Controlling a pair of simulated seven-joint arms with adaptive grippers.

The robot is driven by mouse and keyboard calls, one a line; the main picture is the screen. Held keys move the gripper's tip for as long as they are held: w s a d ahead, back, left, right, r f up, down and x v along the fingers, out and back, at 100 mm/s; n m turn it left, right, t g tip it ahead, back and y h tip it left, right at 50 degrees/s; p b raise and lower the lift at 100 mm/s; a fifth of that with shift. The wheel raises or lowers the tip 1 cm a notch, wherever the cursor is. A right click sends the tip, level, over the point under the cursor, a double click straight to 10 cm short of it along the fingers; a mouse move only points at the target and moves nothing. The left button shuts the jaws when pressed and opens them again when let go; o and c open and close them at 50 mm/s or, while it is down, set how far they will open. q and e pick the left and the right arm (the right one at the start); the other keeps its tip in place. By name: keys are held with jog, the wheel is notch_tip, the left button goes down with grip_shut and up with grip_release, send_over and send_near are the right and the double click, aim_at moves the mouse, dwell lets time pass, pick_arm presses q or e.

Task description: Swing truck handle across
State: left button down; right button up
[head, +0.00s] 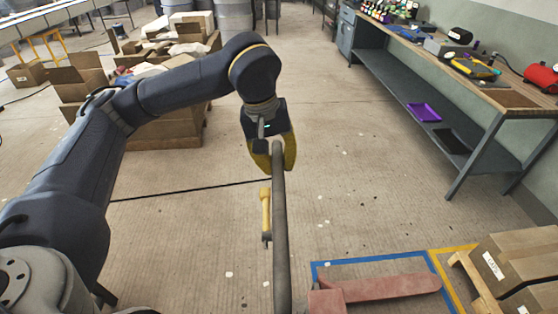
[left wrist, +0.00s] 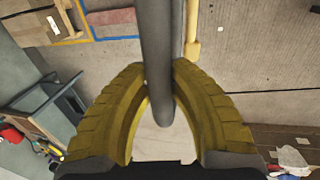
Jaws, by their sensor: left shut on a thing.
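The truck handle is a long grey bar (head: 280,235) that rises from the bottom of the head view toward its middle. My left gripper (head: 272,158) is shut on the bar near its upper end, with a yellow finger on each side. In the left wrist view the bar (left wrist: 157,50) runs between both yellow fingers (left wrist: 161,85). A small yellow lever (head: 266,208) shows beside the bar, on its left in the head view. The red truck fork (head: 385,287) lies low at the bottom right. The bar's lower end is cut off. My right gripper is out of view.
A blue floor outline (head: 370,257) surrounds the fork area. Boxes on a pallet (head: 515,265) stand right of it. A workbench (head: 440,75) runs along the right wall. Open cartons (head: 85,80) stand at the back left. Floor ahead of the handle is clear.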

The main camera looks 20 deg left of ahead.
pick_arm(q)
jog(key=s+n, duration=0.1)
jog(key=s+a+n, duration=0.1)
jog(key=s, duration=0.1)
jog(key=shift+s+n, duration=0.15)
jog(key=shift+n, duration=0.15)
dwell(0.3)
jog(key=shift+s+a+n+t+y, duration=0.15)
jog(key=shift+s+n+t+y, duration=0.25)
jog(key=shift+s+n, duration=1.2)
jog(key=shift+s, duration=0.2)
